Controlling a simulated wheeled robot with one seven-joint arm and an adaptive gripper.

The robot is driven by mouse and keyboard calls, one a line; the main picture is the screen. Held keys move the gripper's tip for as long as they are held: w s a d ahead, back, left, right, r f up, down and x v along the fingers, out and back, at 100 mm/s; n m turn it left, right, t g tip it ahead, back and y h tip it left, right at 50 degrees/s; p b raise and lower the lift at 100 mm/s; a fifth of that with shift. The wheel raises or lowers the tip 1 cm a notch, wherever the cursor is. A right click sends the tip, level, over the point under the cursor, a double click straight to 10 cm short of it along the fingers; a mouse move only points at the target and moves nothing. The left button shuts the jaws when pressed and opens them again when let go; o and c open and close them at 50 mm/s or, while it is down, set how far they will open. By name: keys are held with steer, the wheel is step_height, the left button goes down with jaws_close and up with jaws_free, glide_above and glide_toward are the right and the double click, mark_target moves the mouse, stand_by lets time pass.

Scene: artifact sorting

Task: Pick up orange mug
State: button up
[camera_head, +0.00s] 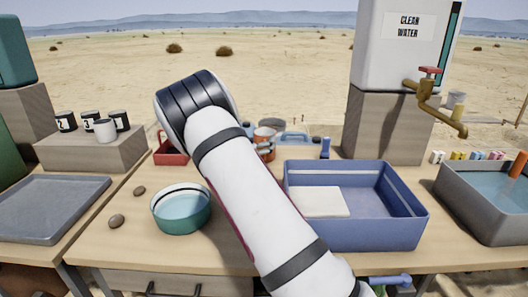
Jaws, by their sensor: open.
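An orange mug (265,135) with a pale band stands near the back of the table, just right of my raised arm. Small grey shapes overlap its lower part, and I cannot tell what they are. My white arm with black bands crosses the middle of the view and bends at the upper left. My gripper is not visible; the arm hides whatever lies behind it.
A teal bowl (181,216) and a red tray (170,149) lie left of my arm. A blue bin (392,238) holding a white slab (318,202) stands right. A grey tray (48,212), several mugs on a block (92,149), a water tank (402,65) and a grey basin (478,224) surround them.

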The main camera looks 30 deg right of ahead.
steer(key=shift+f+b+x, duration=0.1)
steer(key=shift+b+x, duration=0.45)
steer(key=shift+x, duration=0.9)
steer(key=shift+f+b+x, duration=0.15)
steer(key=shift+b+x, duration=0.35)
steer(key=shift+x, duration=0.95)
steer(key=c, duration=1.5)
steer(key=shift+r, duration=0.1)
steer(key=shift+c, duration=0.4)
